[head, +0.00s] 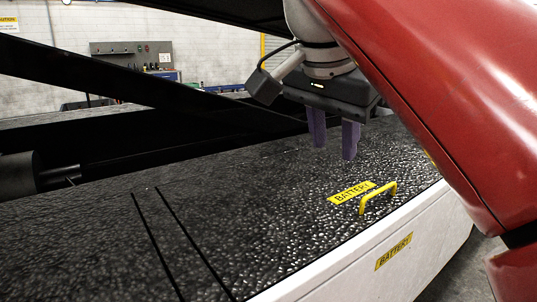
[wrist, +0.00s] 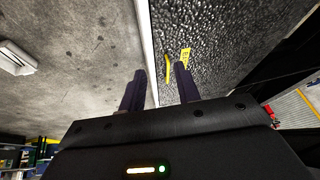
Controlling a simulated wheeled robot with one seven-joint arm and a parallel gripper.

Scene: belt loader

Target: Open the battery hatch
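The battery hatch (head: 290,225) is a black, pebbled panel on top of the white loader body, and it lies flat and closed. A yellow handle (head: 378,197) stands up near its right edge, beside a yellow BATTERY label (head: 352,191). My gripper (head: 334,150) hangs above the panel, up and to the left of the handle in the head view, with purple fingers apart and nothing between them. In the wrist view the handle (wrist: 168,70) shows beyond the gap between the fingers (wrist: 160,88), clear of both.
A second BATTERY label (head: 394,251) is on the white side wall (head: 345,275). Black beams (head: 150,85) slant above the deck on the left. A workbench and tool board (head: 130,55) stand far behind. Open concrete floor (wrist: 70,60) lies beside the loader.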

